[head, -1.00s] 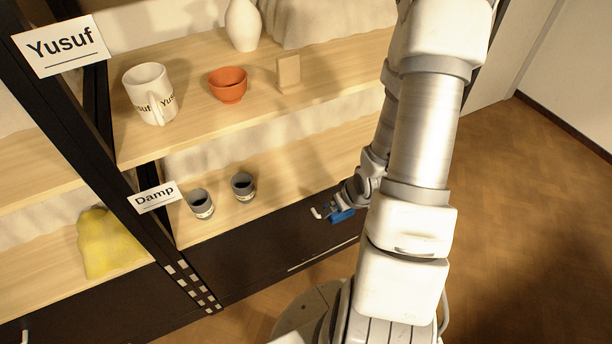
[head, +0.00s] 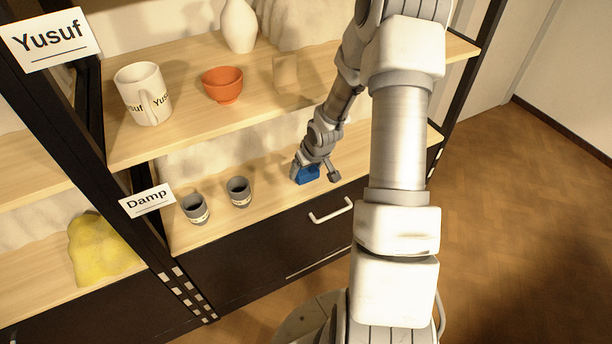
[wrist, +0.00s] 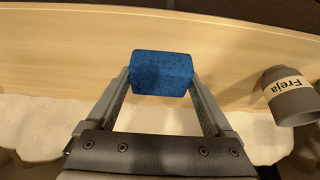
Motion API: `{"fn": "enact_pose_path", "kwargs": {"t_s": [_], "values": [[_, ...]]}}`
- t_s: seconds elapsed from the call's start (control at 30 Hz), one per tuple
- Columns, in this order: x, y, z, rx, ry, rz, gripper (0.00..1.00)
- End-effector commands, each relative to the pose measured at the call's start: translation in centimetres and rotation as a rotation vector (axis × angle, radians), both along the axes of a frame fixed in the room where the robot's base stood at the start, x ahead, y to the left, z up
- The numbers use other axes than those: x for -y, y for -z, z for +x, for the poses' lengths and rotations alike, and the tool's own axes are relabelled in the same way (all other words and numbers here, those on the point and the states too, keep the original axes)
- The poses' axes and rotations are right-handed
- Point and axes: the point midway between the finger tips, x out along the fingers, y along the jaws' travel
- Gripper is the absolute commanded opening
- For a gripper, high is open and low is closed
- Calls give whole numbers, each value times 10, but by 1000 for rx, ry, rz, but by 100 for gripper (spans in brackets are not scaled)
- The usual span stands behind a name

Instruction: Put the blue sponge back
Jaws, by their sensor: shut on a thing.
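The blue sponge (head: 307,175) is at the lower shelf, labelled Damp, to the right of two grey cups. My gripper (head: 318,172) is shut on it. In the wrist view the blue sponge (wrist: 162,72) sits between the two fingertips of my gripper (wrist: 162,85), with the pale shelf behind it. I cannot tell whether the sponge touches the shelf board.
Two grey cups (head: 195,208) (head: 239,191) stand left on the lower shelf (head: 270,200); one labelled Freja (wrist: 290,97) shows in the wrist view. Above are a white mug (head: 142,93), an orange bowl (head: 222,85) and a white vase (head: 240,25). A drawer handle (head: 331,211) sticks out below.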

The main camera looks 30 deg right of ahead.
Motion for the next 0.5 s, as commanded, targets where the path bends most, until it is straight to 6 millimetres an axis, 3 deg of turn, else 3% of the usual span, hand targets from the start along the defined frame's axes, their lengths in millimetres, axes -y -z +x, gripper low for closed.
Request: {"fn": "enact_pose_path", "kwargs": {"t_s": [0.03, 0.1, 0.47, 0.5], "values": [[-1, 15, 0, -1, -2, 1, 42], [-1, 22, 0, 0, 0, 1, 42], [0, 24, 0, 1, 0, 0, 42], [0, 23, 0, 1, 0, 0, 90]]}}
